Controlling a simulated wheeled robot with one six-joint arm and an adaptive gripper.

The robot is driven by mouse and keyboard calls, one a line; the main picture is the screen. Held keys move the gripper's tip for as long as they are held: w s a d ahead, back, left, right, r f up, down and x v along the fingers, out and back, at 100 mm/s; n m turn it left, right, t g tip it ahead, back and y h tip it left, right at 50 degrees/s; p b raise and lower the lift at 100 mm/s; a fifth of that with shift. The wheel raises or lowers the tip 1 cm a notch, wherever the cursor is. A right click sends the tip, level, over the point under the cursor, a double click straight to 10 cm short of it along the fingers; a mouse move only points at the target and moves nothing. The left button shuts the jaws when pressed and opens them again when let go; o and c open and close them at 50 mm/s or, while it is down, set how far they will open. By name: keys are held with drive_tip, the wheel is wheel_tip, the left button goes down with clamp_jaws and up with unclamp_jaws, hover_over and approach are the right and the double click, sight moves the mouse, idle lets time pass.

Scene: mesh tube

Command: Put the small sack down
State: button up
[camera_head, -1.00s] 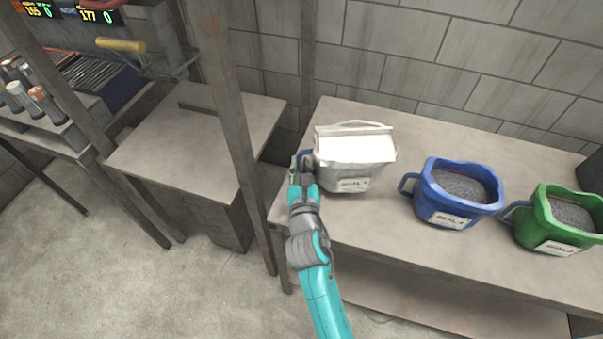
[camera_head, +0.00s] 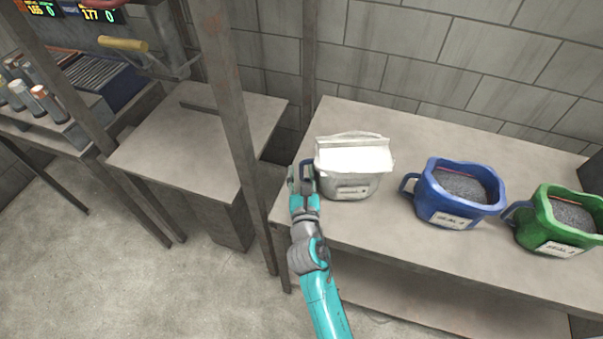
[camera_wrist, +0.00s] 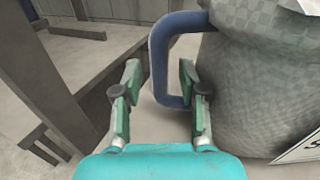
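The small sack (camera_head: 350,186) is a grey bag with a white top, a label on its front and a blue handle (camera_wrist: 158,62) on its left side. It stands upright on the table (camera_head: 420,130), near the left end. My gripper (camera_head: 300,178) is at its left side, at the handle. In the wrist view my gripper (camera_wrist: 160,72) has its fingers spread, with the handle between them. A clear gap shows between the left finger and the handle; the right finger is close to it or touching. The sack's grey side (camera_wrist: 255,80) fills the right of that view.
A blue container (camera_head: 440,205) and a green container (camera_head: 550,230), both with dark grains inside, stand to the right of the sack. A metal post (camera_head: 232,110) rises left of the table. A lower bench (camera_head: 190,150) lies beyond it. A block wall is behind.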

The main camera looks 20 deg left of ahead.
drive_tip(key=shift+r, duration=0.1)
drive_tip(key=v, duration=1.2)
idle(0.4)
